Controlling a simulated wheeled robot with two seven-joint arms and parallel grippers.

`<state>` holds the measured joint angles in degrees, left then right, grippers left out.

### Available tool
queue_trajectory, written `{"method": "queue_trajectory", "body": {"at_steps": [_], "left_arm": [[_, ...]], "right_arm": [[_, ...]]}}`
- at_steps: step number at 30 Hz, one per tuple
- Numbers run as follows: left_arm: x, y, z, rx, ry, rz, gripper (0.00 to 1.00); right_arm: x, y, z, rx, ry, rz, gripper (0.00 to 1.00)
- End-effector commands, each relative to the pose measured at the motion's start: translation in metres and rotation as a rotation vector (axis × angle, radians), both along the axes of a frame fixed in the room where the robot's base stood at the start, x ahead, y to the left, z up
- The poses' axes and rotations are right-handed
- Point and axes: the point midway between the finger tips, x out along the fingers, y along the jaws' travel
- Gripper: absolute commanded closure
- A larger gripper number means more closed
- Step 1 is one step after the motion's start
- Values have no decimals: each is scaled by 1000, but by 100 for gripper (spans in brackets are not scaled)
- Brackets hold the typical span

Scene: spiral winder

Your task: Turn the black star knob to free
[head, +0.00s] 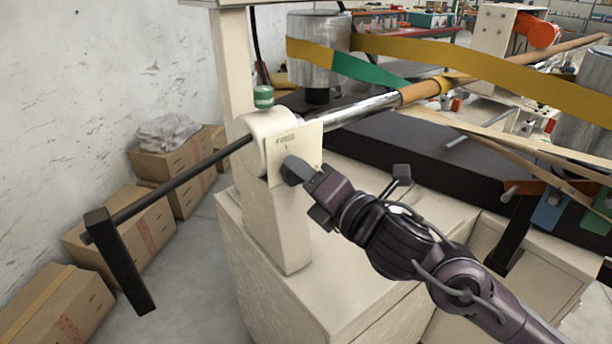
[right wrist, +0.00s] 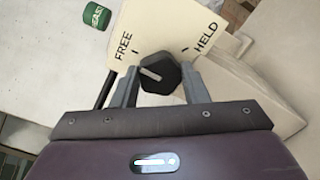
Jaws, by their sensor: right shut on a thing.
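The black star knob (right wrist: 158,73) sits on a cream label plate (right wrist: 178,35) marked FREE on the left and HELD on the right. A pale pointer line on the knob slants, its upper end to the left, towards the FREE side. My right gripper (right wrist: 160,84) has one finger on each side of the knob and is shut on it. In the head view the knob (head: 292,172) is on the front of the cream bearing post (head: 273,222), partly hidden by my right gripper (head: 300,174). My left gripper is not in view.
A dark crank (head: 120,262) on a long rod sticks out left. Cardboard boxes (head: 170,165) stand by the wall.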

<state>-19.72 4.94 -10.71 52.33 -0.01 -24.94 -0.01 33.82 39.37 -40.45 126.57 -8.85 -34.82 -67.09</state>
Motion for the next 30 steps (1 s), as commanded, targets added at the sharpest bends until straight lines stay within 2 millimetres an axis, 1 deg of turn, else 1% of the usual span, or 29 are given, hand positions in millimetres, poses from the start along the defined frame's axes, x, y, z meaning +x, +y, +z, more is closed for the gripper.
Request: {"method": "queue_trajectory", "body": {"at_steps": [1, 2, 6, 14, 17, 21, 27, 30], "left_arm": [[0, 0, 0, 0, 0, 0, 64], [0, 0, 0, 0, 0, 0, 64], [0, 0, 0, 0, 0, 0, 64], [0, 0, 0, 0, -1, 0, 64], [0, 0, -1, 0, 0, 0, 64], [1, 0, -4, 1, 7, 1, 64], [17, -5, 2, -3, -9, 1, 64], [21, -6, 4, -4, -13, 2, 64]], "right_arm": [[-1, 1, -2, -3, 4, 3, 82], [-1, 1, -2, -3, 4, 3, 57], [0, 1, -2, -2, 4, 2, 39], [0, 0, -1, 0, 2, 1, 38], [-4, -3, -1, 0, 2, 0, 38], [-20, -15, -3, -4, 2, 0, 38], [-47, -34, -3, -4, 4, -1, 38], [-55, -41, -3, -2, 3, -1, 38]]}}
